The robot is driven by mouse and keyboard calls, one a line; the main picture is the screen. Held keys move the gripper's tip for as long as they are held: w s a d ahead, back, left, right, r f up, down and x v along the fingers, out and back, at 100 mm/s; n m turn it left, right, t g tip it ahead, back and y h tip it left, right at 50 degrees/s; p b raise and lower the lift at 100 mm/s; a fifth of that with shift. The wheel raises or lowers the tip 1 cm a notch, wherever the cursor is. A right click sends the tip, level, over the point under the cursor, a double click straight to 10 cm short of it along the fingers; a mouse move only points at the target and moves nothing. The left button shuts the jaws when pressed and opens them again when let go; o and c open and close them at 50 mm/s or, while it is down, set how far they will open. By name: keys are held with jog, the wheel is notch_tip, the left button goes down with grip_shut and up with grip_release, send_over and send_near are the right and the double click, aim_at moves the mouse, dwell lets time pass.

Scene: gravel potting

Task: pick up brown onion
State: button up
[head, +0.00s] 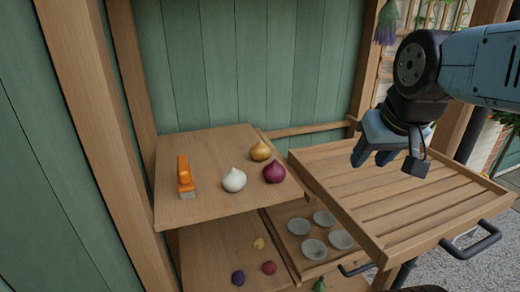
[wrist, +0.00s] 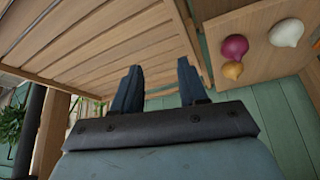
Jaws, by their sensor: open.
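The brown onion (head: 260,150) is golden brown and sits on the upper wooden shelf (head: 210,210), near its back right. It touches or nearly touches the red onion (head: 274,172) in front of it, and the white onion (head: 234,180) is to the left. In the wrist view the brown onion (wrist: 232,70) is at the upper right, beside the red onion (wrist: 235,46) and the white onion (wrist: 286,32). My gripper (head: 373,158) is open and empty above the slatted wooden tray, well to the right of the onions. Its two fingers (wrist: 160,80) show apart in the wrist view.
An orange-handled tool (head: 185,176) lies left on the shelf. The slatted tray (head: 345,222) with dark handles (head: 470,241) adjoins the shelf on the right. Below are several grey cups (head: 313,249) and small coloured items (head: 268,267). A green plank wall (head: 245,60) stands behind; wooden posts (head: 95,130) flank it.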

jog(key=o, duration=0.3)
jog(key=shift+w+a, duration=0.1)
jog(key=shift+a, duration=0.05)
jog(key=shift+o, duration=0.7)
jog(key=shift+w+a+f+m+g, duration=0.2)
jog(key=shift+w+m+g, duration=0.05)
jog(key=shift+m+g, duration=0.05)
jog(key=o, duration=0.5)
jog(key=w+a+m+g+y, duration=0.1)
jog(key=w+a+f+m+g+y, duration=0.2)
jog(key=w+m, duration=0.1)
jog(key=shift+a+f, duration=0.1)
jog(key=shift+a, duration=0.2)
jog(key=m+g+y, duration=0.2)
jog(key=m+y, duration=0.8)
jog(key=m, duration=0.4)
send_near(254, 151)
jog(key=a+f, duration=0.1)
jog(key=a, duration=0.1)
jog(key=w+a+f, duration=0.1)
jog(key=a+f, duration=0.1)
jog(key=shift+f, duration=0.15)
jog(key=shift+w+x, duration=0.15)
jog(key=shift+x, duration=1.15)
jog(key=shift+w+x, duration=0.2)
jog(key=shift+x, duration=1.1)
